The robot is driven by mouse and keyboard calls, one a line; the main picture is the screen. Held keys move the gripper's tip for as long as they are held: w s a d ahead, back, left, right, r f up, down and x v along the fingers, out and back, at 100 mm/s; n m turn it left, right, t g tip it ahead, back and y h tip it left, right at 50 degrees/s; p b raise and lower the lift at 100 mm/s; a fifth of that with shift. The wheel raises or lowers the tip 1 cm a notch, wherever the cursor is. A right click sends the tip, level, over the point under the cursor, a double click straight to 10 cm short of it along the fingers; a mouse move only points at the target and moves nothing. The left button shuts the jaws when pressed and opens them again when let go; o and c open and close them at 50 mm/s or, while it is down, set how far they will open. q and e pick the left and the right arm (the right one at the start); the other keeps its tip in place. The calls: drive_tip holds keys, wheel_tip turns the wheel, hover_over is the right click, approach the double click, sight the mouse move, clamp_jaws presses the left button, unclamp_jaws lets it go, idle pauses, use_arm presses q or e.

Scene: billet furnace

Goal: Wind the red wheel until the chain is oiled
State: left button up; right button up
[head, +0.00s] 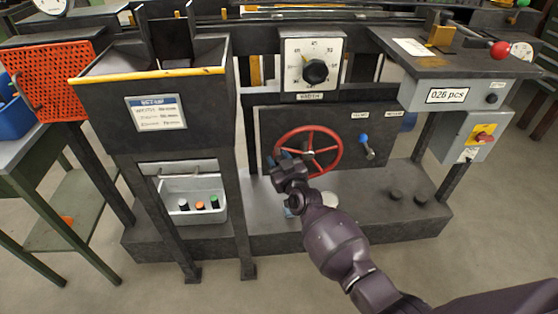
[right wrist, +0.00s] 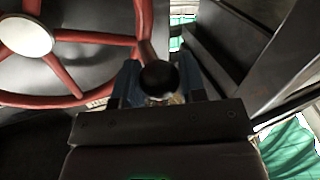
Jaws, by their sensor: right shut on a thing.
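The red wheel (head: 339,158) with spokes and a pale hub stands on the dark panel at the middle of the machine. It also shows at the upper left of the right wrist view (right wrist: 95,37). My right gripper (head: 281,162) is at the wheel's lower left rim. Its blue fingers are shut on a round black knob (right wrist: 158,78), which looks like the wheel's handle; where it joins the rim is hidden. I cannot make out the chain or any oil on it. My left gripper is not in view.
A blue-tipped lever (head: 365,146) sits right of the wheel, and a dial plate (head: 312,55) is above it. A black hopper (head: 150,95) and a grey tray with bottles (head: 180,215) are left. A grey box with a yellow-red switch (head: 470,140) is right.

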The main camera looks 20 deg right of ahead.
clamp_jaws()
drive_tip(key=shift+r, duration=0.1)
drive_tip(key=r+m, duration=0.1)
drive_tip(key=d+r+m+t, duration=0.1)
drive_tip(key=m, duration=0.1)
drive_tip(key=shift+s+d+r, duration=0.2)
drive_tip(key=s+d+r+m+t+h, duration=0.2)
drive_tip(key=d+m, duration=0.5)
drive_tip(key=m, duration=0.4)
drive_tip(key=shift+d+r+m+h, duration=0.3)
drive_tip(key=shift+r+m+h, duration=0.1)
drive_tip(key=shift+r+h, duration=0.55)
drive_tip(key=shift+s+r, duration=0.1)
